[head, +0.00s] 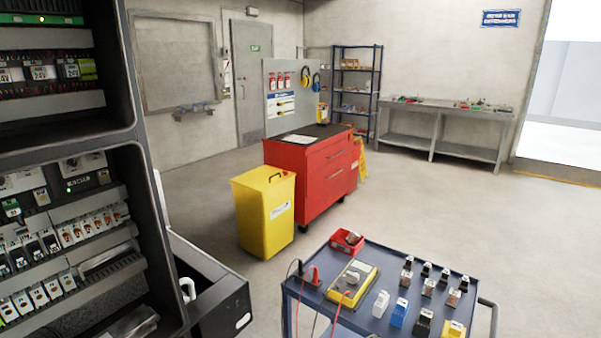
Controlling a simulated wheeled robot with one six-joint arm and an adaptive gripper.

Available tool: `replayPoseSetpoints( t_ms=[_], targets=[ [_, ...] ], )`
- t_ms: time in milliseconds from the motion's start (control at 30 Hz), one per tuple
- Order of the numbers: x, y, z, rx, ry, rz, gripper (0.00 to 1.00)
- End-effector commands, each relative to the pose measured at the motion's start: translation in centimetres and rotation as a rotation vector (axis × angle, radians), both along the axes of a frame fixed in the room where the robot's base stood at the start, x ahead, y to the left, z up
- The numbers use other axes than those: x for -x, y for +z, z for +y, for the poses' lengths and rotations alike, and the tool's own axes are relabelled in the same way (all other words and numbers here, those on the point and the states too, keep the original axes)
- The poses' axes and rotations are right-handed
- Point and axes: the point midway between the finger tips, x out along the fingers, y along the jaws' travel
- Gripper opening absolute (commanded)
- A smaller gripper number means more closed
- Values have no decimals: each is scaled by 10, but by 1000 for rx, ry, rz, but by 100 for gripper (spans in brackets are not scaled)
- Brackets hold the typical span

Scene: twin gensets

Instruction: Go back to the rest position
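My gripper is not in view in the head view, so I cannot see its fingers or whether it holds anything. No rest position is marked in the picture. An open electrical cabinet (130,165) with rows of breakers and modules fills the left side. A blue tool cart (392,262) stands at the bottom right. It carries a yellow multimeter (352,284) with red and black leads, a small red bin (347,241) and several small black, white, blue and yellow modules.
A yellow bin (265,212) and a red tool cabinet (308,176) stand mid-floor. A grey workbench (440,122) and a shelf rack (354,85) line the back wall. A grey door (249,80) is at the back. The floor (430,195) behind the cart is clear.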

Motion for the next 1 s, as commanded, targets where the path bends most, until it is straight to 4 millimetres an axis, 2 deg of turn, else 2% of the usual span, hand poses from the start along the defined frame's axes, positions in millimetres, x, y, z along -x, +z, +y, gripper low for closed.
replayPoseSetpoints(
  t_ms=[33, 200, 500, 767, 1000],
  targets=[
    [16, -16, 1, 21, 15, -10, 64],
    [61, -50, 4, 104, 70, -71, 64],
    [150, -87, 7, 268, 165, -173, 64],
    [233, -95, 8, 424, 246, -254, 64],
    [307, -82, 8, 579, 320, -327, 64]
  ],
)
